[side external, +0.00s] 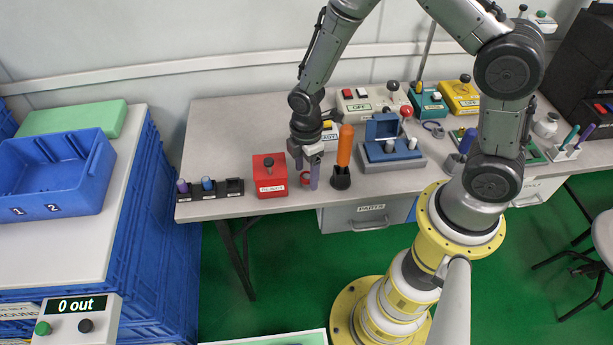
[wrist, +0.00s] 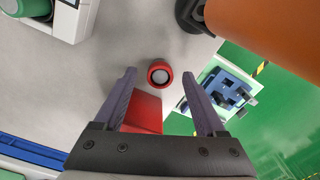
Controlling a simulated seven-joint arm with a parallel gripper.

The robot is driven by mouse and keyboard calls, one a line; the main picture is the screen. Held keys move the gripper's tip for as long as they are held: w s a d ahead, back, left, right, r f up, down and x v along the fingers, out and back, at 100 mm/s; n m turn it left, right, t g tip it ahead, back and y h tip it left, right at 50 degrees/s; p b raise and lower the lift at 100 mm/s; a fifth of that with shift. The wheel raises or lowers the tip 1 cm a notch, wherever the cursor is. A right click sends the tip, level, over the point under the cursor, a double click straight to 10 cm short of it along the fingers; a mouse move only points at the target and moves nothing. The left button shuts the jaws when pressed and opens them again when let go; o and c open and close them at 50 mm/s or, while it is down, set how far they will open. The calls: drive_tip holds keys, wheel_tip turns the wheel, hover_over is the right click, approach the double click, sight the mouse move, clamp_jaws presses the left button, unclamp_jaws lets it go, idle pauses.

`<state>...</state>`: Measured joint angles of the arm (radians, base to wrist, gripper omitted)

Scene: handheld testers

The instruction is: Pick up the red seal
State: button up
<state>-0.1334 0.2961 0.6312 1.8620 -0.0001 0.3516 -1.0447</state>
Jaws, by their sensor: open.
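The red seal (wrist: 159,74) is a small red ring with a pale grey centre, lying on the grey bench near its front edge. It also shows in the side external view (side external: 305,178), partly hidden by a finger. My gripper (side external: 306,173) points down at it, and its two purple-grey fingers are apart. In the wrist view the seal lies between the fingertips (wrist: 159,75), with clear bench on both sides. Nothing is held. The exact height of the fingertips over the seal is hard to tell.
A red box with a dark knob (side external: 270,175) stands close on the left; a red surface (wrist: 144,112) also shows between the fingers. An orange handle (side external: 345,145) stands upright in a black holder (side external: 340,180) close on the right. A blue tester (side external: 390,148) is farther right.

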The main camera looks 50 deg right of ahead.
clamp_jaws()
drive_tip(key=shift+r, duration=0.1)
idle(0.3)
